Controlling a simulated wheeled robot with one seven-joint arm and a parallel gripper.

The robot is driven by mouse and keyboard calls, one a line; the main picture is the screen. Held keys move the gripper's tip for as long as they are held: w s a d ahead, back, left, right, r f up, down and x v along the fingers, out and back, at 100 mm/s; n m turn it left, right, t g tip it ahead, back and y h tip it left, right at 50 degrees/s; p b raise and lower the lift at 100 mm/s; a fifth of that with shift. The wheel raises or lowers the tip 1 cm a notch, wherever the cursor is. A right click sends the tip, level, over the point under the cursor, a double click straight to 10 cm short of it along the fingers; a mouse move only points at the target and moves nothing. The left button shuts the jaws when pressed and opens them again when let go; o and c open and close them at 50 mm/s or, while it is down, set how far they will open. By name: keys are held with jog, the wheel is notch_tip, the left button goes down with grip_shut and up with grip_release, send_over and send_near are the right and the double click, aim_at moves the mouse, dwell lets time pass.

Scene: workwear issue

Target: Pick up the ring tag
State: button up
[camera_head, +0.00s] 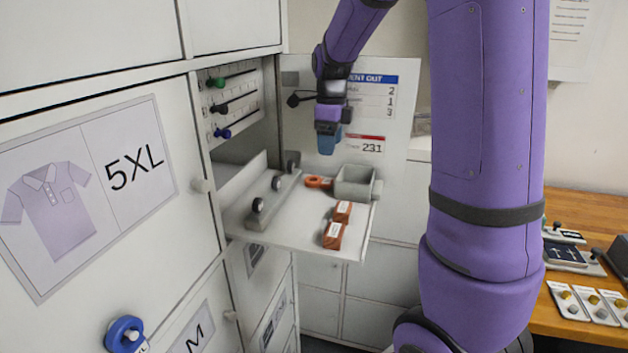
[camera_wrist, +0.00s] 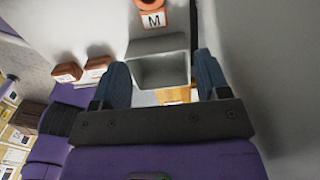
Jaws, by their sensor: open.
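The orange ring tag (camera_head: 318,182) lies flat on the pulled-out shelf (camera_head: 290,225), just left of a small grey open box. In the wrist view the ring tag (camera_wrist: 152,20) shows at the top edge with a white "M" label; its ring is partly cut off. My gripper (camera_head: 328,146) hangs above the shelf, pointing down, apart from the tag. In the wrist view my gripper's two blue fingers (camera_wrist: 161,70) are spread wide and nothing is held between them. The grey box appears beyond and between the fingers.
The grey box (camera_head: 355,174) stands at the shelf's back right. Two reddish-brown labelled blocks (camera_head: 333,236) sit near the shelf's front right. A grey rail (camera_head: 262,205) with black round pieces runs along the left. Pegs with coloured knobs (camera_head: 218,83) line the cabinet's inner wall.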

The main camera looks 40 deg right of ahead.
send_over(325, 181)
jog(key=d, duration=0.1)
notch_tip(325, 181, down, 4)
jog(key=shift+s+f, duration=0.15)
jog(key=shift+f, duration=0.05)
jog(key=shift+a+f, duration=0.15)
jog(key=shift+f, duration=0.75)
jog(key=shift+a+f, duration=0.2)
jog(key=shift+f, duration=0.75)
jog(key=shift+a+f, duration=0.15)
jog(key=shift+f, duration=0.75)
jog(key=c, duration=1)
